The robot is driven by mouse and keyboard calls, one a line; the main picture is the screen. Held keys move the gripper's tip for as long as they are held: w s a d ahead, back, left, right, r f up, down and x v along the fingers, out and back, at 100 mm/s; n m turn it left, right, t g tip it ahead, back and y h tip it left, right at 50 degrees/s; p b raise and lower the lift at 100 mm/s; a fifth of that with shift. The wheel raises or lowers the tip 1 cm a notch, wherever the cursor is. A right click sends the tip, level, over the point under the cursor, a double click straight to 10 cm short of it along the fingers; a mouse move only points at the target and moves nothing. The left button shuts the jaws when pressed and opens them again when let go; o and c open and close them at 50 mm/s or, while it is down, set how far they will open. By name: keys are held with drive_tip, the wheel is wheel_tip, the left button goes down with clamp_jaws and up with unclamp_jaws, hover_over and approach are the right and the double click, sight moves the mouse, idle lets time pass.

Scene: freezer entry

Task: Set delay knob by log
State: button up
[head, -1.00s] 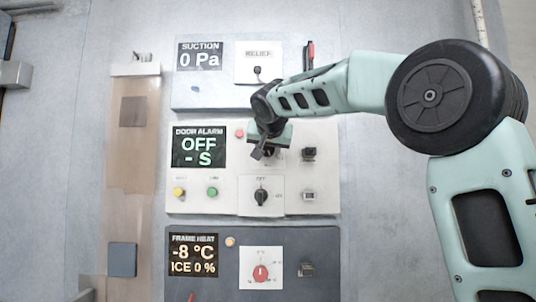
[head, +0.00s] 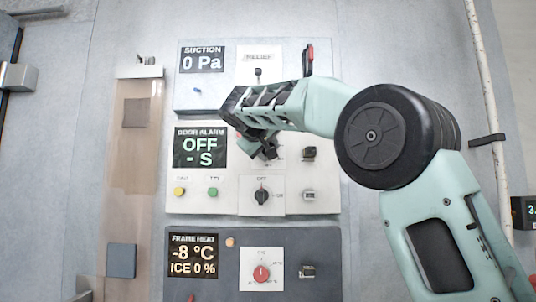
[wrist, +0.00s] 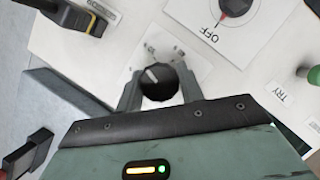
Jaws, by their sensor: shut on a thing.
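The door alarm panel (head: 225,202) is pale, with a display (head: 199,147) reading "OFF" and "- S". My gripper (head: 262,150) is at the upper middle of this panel and hides the knob there in the head view. In the wrist view my gripper (wrist: 158,92) has its fingers on either side of a round black knob (wrist: 160,85) with a pale pointer line, and is shut on it. The scale marks around the knob are too small to read. The OFF selector knob (head: 261,196) sits below; it also shows in the wrist view (wrist: 236,6). No readable log shows.
A suction panel (head: 215,98) reading "0 Pa" is above, with a relief switch (head: 258,74). A frame heat panel (head: 215,290) with a red knob (head: 261,273) is below. Yellow (head: 180,191) and green (head: 213,191) buttons sit nearby. A pipe (head: 489,100) runs at right.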

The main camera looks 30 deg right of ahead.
drive_tip(key=n+h+b, duration=0.1)
drive_tip(key=n, duration=0.1)
drive_tip(key=n+h+b, duration=0.1)
drive_tip(key=n, duration=0.1)
drive_tip(key=shift+a+f+b, duration=0.1)
drive_tip(key=shift+f+b, duration=0.1)
drive_tip(key=shift+b, duration=0.2)
drive_tip(key=shift+n+h+b, duration=0.7)
drive_tip(key=shift+n+b, duration=0.3)
drive_tip(key=shift+n, duration=0.7)
drive_tip(key=shift+r+t, duration=0.1)
drive_tip(key=shift+t, duration=0.3)
drive_tip(key=o, duration=1)
drive_tip(key=b+v, duration=0.5)
drive_tip(key=v, duration=1.2)
drive_tip(key=shift+a+b, duration=0.2)
drive_tip(key=shift+b, duration=0.1)
